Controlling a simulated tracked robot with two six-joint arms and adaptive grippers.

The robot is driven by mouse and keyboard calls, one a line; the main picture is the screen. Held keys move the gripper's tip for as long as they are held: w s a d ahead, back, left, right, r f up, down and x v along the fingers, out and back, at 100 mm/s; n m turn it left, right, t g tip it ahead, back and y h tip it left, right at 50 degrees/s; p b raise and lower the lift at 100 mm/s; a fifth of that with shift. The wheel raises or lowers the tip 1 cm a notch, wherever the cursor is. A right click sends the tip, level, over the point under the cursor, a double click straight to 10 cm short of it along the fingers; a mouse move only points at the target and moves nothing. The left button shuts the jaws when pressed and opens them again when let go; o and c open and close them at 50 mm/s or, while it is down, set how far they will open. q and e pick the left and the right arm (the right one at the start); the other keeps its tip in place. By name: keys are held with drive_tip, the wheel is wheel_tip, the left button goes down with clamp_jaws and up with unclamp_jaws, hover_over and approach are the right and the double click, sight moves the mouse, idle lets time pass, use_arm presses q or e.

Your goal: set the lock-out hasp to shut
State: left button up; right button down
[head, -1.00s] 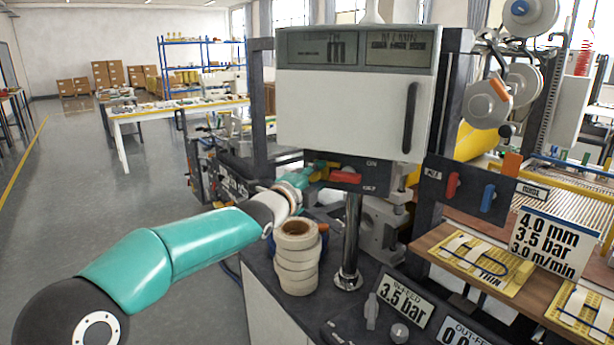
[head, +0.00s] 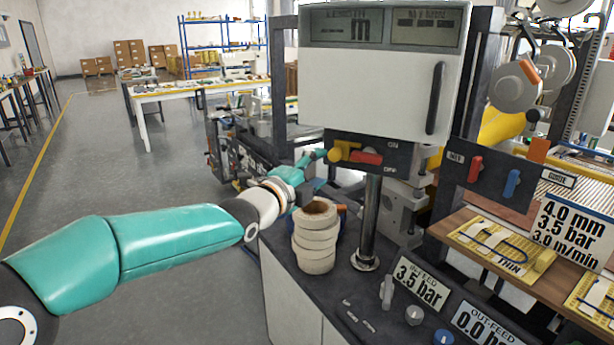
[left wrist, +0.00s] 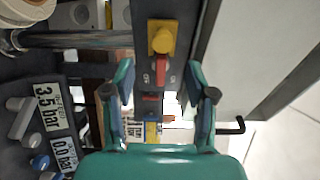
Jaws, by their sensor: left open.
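A dark switch panel (head: 398,158) with ON and OFF marks hangs below the white cabinet. It carries a red handle (head: 367,158) and a yellow piece (head: 345,152), which looks like the lock-out hasp. In the left wrist view, the yellow piece (left wrist: 163,37) stands beyond the red handle (left wrist: 162,72). My left gripper (head: 321,156) is just left of the yellow piece in the head view. In the left wrist view its two teal fingers (left wrist: 160,80) are spread, with nothing held between them. My right gripper is not in view.
A stack of tape rolls (head: 316,238) stands close under my left wrist. A metal post (head: 370,225) rises beside it. The white cabinet (head: 375,95) overhangs the panel. Open floor (head: 120,205) lies to the left.

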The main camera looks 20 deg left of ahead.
use_arm(q)
drive_tip(key=shift+s+a, duration=0.15)
drive_tip(key=shift+s, duration=0.7)
drive_tip(key=shift+s+a, duration=0.15)
drive_tip(key=shift+s, duration=0.65)
